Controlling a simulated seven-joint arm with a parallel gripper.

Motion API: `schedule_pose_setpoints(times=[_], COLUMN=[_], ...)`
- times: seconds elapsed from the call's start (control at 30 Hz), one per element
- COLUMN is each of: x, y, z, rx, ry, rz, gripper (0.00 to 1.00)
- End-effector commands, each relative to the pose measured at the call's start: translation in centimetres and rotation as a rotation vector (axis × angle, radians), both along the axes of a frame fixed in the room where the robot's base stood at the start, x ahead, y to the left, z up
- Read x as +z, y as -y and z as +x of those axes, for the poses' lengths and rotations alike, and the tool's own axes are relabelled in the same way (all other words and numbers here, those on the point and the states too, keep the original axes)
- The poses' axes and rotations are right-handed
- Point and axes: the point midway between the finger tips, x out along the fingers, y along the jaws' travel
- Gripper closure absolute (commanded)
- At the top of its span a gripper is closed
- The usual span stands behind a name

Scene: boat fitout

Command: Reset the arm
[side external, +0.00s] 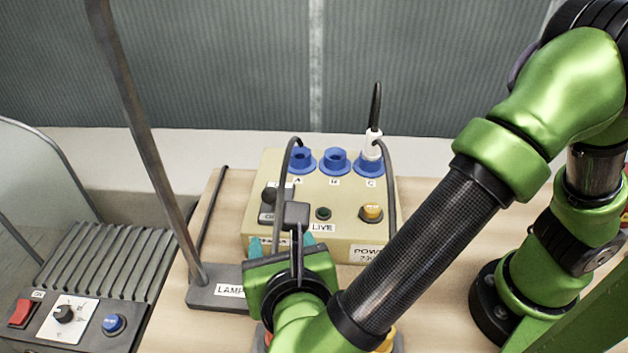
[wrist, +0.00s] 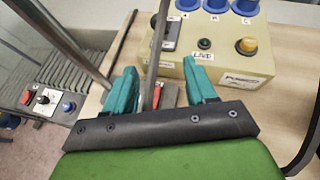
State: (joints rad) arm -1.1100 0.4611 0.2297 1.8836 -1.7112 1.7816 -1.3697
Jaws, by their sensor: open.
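My gripper (side external: 281,243) is low over the bench, in front of the cream power box (side external: 335,240). Its two teal fingers stand apart with the tips toward the box. In the wrist view my gripper (wrist: 159,70) is open. A thin grey post or cable passes between or behind the fingers; I cannot tell which. A small red thing (wrist: 168,93) shows beyond the gap. My wrist hides part of the bench, and something yellow shows partly under my arm.
The box has blue sockets A (side external: 300,160), B (side external: 335,160) and C, a white plug (side external: 371,144) at C, and a yellow button (side external: 372,213). The lamp base (side external: 215,292) and its slanted pole (side external: 145,135) stand left. A ribbed unit (side external: 105,262) sits further left.

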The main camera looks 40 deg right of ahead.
Motion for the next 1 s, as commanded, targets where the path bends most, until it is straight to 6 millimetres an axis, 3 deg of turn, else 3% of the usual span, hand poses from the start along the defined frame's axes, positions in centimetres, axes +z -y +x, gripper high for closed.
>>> schedule_pose_setpoints(times=[0.03, 0.13, 0.37, 0.6, 0.7, 0.8, 0.83, 1.0], x=[-1.2, -2.2, -1.8, 1.3, 3.2, 5.0, 5.5, 7.3], y=[0.7, 3.7, 12.3, 18.3, 20.6, 22.9, 23.6, 26.6], z=[-0.7, -1.4, -2.6, -3.3, -3.1, -2.9, -3.0, -3.2], rx=[-0.048, -0.249, -0.987, -1.819, -2.074, -2.220, 2.228, 2.043], ry=[-0.027, -0.072, -0.061, 0.132, 0.237, 0.331, -0.353, -0.439], rz=[0.062, 0.273, 0.893, 1.614, 1.897, 2.132, -2.174, -2.142], gripper=[0.44, 0.44, 0.44, 0.44, 0.44, 0.44, 0.44, 0.44])
